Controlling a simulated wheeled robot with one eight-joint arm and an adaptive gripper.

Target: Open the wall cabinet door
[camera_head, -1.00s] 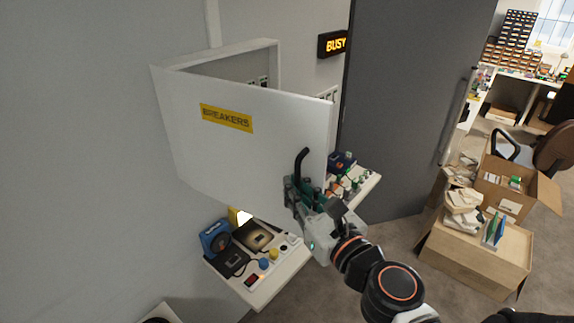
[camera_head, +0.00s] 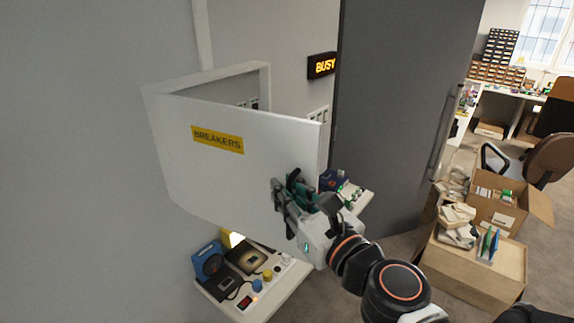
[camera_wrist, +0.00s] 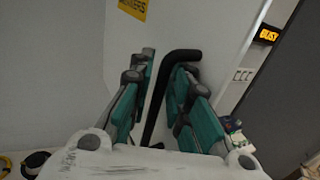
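The white wall cabinet (camera_head: 238,73) has a white door (camera_head: 225,183) with a yellow BREAKERS label (camera_head: 218,139). The door stands ajar, with a dark gap behind its top edge. My gripper (camera_head: 287,190) is at the door's outer face, near its right edge. In the wrist view, the black bent handle (camera_wrist: 185,54) runs between the two green-and-grey fingers (camera_wrist: 160,75). The fingers are apart, with narrow gaps visible beside the bar. Contact with the handle cannot be made out.
A shelf (camera_head: 262,303) with small devices sits below the door. A grey room door (camera_head: 400,110) stands to the right, beside the lit BUSY sign (camera_head: 322,66). Carpeted floor (camera_head: 325,290) shows between shelf and cartons.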

